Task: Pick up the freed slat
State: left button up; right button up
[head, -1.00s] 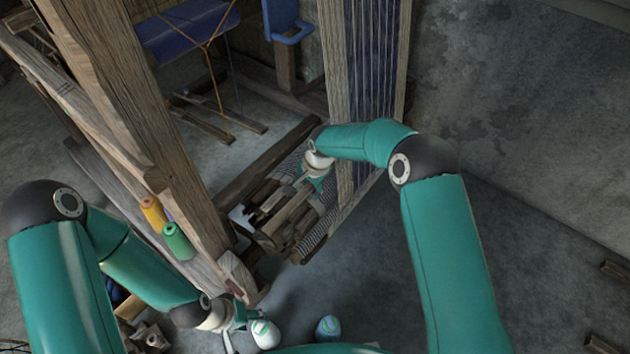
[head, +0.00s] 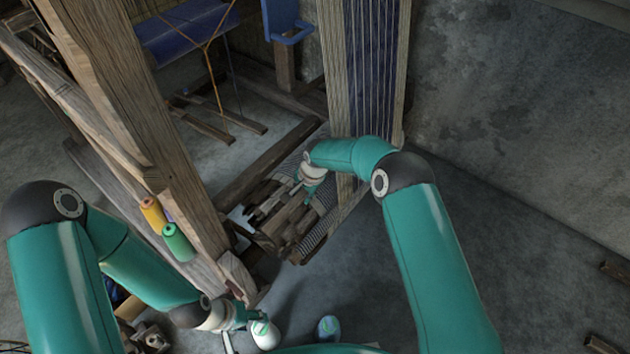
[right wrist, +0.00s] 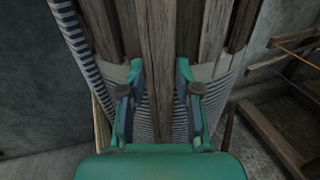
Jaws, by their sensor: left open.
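Several weathered wooden slats (head: 272,208) lie side by side in a striped cloth sling low beside the loom. One grey-brown slat (right wrist: 160,70) runs lengthwise between the two fingers of my right gripper (right wrist: 160,80), with narrow gaps beside it lower down. The right gripper is open around this slat. Its fingertips are close to the slat's sides; contact cannot be told. In the head view the right gripper (head: 309,191) is over the sling's right part, partly hidden by its wrist. My left gripper (head: 240,332) is open near the bottom edge, away from the slats.
The striped cloth (right wrist: 75,35) hangs around the slats. A thick loom post (head: 150,130) stands left, with orange (head: 153,214) and green (head: 178,242) spools. The upright warp panel (head: 372,70) is just behind my right arm. Open floor (head: 350,270) lies in front.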

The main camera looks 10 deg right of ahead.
grip_shut()
jog(key=shift+r, duration=0.1)
